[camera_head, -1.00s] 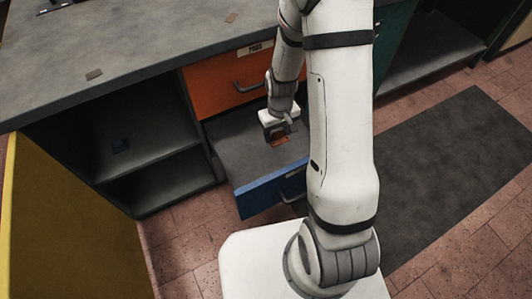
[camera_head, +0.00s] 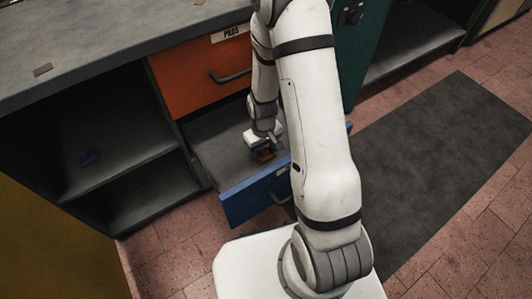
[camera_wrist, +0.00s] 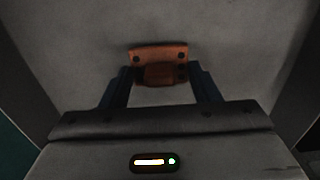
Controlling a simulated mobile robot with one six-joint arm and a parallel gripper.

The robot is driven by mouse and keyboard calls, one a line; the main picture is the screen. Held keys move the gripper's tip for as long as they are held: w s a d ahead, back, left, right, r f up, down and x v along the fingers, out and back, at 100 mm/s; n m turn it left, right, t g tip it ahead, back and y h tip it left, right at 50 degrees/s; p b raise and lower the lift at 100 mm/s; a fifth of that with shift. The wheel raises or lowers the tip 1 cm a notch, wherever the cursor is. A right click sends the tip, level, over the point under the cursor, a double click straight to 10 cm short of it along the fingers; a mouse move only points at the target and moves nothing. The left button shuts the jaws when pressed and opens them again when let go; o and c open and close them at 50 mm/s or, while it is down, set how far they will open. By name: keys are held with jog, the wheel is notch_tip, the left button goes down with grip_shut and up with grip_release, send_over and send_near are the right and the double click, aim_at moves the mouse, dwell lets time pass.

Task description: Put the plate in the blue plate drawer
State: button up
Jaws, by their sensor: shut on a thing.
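The plate (camera_wrist: 158,52) is a small orange-brown metal piece with dark holes in the wrist view. My gripper (camera_wrist: 160,74) is shut on it, with one dark finger at each side. In the head view my gripper (camera_head: 263,150) points down inside the outline of the open blue plate drawer (camera_head: 245,198), near its front panel. The plate shows there as a small brown patch (camera_head: 265,157) under the jaws. The grey drawer floor fills the wrist view behind the plate. I cannot tell whether the plate touches it. My arm hides the drawer's right part.
An orange drawer (camera_head: 190,72) with a dark handle is shut above the blue one. A grey counter (camera_head: 90,35) runs above. A dark mat (camera_head: 440,150) lies right.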

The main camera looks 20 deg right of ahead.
jog(key=shift+f, duration=0.75)
jog(key=shift+f, duration=0.15)
jog(key=o, duration=1.2)
notch_tip(320, 180, up, 12)
jog(key=p, duration=0.5)
notch_tip(320, 180, up, 11)
jog(key=m, duration=0.2)
send_over(263, 149)
jog(key=s, duration=0.5)
jog(key=shift+m+t, duration=0.6)
jog(key=shift+m, duration=0.2)
jog(key=s+r, duration=0.3)
jog(key=s+d+r, duration=0.1)
jog(key=s+r, duration=0.5)
jog(key=shift+s+d+r, duration=0.1)
jog(key=shift+d+r, duration=0.1)
jog(key=shift+r, duration=0.1)
